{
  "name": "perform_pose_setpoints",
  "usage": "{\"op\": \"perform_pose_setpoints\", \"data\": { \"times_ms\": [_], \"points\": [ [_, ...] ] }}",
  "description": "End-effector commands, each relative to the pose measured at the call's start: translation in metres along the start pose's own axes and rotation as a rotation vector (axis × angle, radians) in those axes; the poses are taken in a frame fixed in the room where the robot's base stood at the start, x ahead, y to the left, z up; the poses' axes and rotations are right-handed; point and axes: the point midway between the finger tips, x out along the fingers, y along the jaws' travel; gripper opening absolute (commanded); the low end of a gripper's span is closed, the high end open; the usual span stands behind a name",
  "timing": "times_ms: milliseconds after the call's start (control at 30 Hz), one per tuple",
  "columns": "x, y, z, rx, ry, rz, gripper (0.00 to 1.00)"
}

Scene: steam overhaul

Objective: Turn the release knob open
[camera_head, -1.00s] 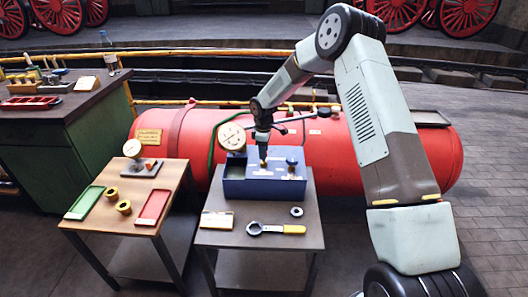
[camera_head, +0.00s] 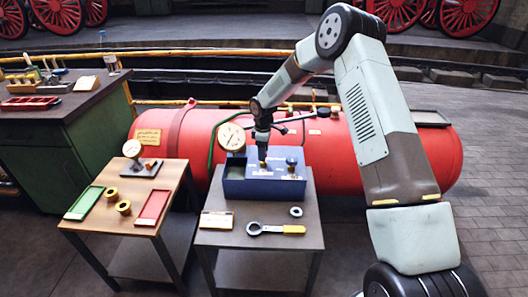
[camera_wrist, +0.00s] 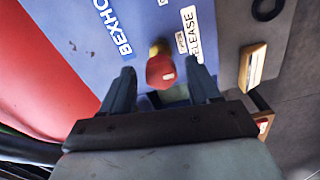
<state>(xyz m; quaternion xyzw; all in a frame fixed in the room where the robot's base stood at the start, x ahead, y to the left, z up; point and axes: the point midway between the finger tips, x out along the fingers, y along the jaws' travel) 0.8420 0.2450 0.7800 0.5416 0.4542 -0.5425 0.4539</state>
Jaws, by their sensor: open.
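The blue box (camera_head: 235,188) stands on the right-hand small table, with printed labels on its top in the wrist view (camera_wrist: 75,25). A knob with a red end and a yellowish base (camera_wrist: 161,72) stands beside the white label that reads RELEASE (camera_wrist: 191,33). My gripper (camera_wrist: 160,88) is open, with one finger on each side of the red knob and visible gaps. In the head view my gripper (camera_head: 262,139) is over the box top, above a small brass-coloured part (camera_head: 262,164). The far side of the knob is hidden.
A second dark-topped knob (camera_head: 291,161) is on the box, right of my gripper. A round gauge (camera_head: 232,137) stands at its back left. A yellow-handled wrench (camera_head: 276,229), a ring (camera_head: 296,211) and a card (camera_head: 217,220) lie in front. The red tank (camera_head: 415,150) is close behind.

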Motion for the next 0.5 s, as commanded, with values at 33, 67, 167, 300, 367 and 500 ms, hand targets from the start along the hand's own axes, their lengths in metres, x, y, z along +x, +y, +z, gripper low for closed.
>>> {"op": "perform_pose_setpoints", "data": {
  "times_ms": [33,67,167,300,367,500],
  "points": [
    [-0.004,0.0,0.0,0.0,0.001,0.001,0.61],
    [-0.006,0.0,0.0,0.0,0.001,0.001,0.61],
    [-0.02,0.001,0.0,0.0,0.002,0.002,0.61],
    [-0.047,0.001,0.0,0.0,0.002,0.004,0.61],
    [-0.058,0.001,0.0,0.001,0.001,0.003,0.61],
    [-0.086,0.001,0.0,0.002,0.001,0.002,0.61]
  ]
}}
